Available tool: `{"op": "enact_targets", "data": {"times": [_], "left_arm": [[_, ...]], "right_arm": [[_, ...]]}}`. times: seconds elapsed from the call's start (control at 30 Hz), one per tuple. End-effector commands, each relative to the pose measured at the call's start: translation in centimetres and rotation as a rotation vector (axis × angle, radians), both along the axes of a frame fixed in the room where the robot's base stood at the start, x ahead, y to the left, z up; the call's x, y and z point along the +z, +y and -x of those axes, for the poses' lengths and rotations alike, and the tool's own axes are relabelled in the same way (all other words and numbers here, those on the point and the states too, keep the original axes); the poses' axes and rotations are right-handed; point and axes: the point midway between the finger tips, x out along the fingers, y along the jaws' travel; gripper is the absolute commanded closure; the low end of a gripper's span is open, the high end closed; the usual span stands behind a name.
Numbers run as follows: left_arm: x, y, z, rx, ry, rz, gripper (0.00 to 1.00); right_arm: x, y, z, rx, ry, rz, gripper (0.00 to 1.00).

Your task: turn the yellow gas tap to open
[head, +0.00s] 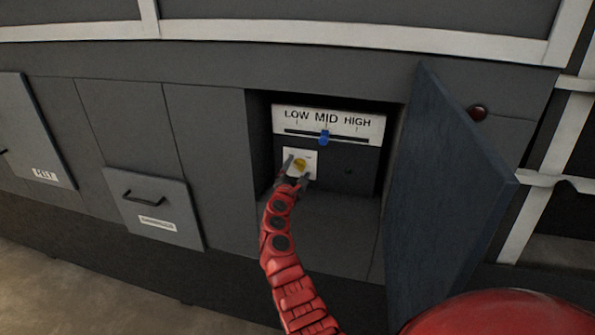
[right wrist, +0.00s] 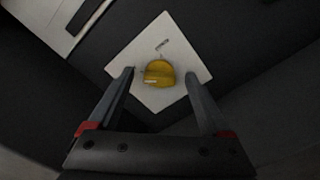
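The yellow gas tap (head: 300,164) is a small round knob on a white square plate (head: 313,157) inside the open cabinet recess. In the right wrist view the tap (right wrist: 159,73) sits on its white plate (right wrist: 157,100), just ahead of and between the two fingers. My right gripper (head: 297,171) is in front of the plate, open, with a gap to the tap on each side; the fingers also show in the right wrist view (right wrist: 160,78). Nothing is held. My left gripper is not in view.
Above the tap is a LOW MID HIGH panel (head: 340,121) with a blue slider (head: 324,138) near MID. A dark door (head: 440,190) stands open to the right of the recess. A handled drawer (head: 150,205) is at the left. The recess floor (head: 335,235) is bare.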

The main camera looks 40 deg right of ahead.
Motion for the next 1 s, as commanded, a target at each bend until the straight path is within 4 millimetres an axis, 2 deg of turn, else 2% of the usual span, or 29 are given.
{"op": "enact_targets", "data": {"times": [0.03, 0.07, 0.43, 0.77, 1.0], "left_arm": [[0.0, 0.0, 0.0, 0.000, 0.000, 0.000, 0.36], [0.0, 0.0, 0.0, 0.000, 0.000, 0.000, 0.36], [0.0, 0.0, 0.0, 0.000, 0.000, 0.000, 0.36], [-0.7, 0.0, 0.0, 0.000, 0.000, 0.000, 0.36], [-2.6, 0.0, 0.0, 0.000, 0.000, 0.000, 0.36]], "right_arm": [[0.0, 0.0, 0.0, 0.000, 0.000, 0.000, 0.27], [0.0, 0.0, 0.0, 0.000, 0.000, 0.000, 0.32], [0.0, 0.0, 0.0, 0.000, 0.000, 0.000, 0.98], [-0.2, 0.0, 0.0, 0.001, -0.030, -0.025, 1.00], [-0.4, 0.1, 0.0, 0.004, -0.139, -0.113, 1.00]]}}
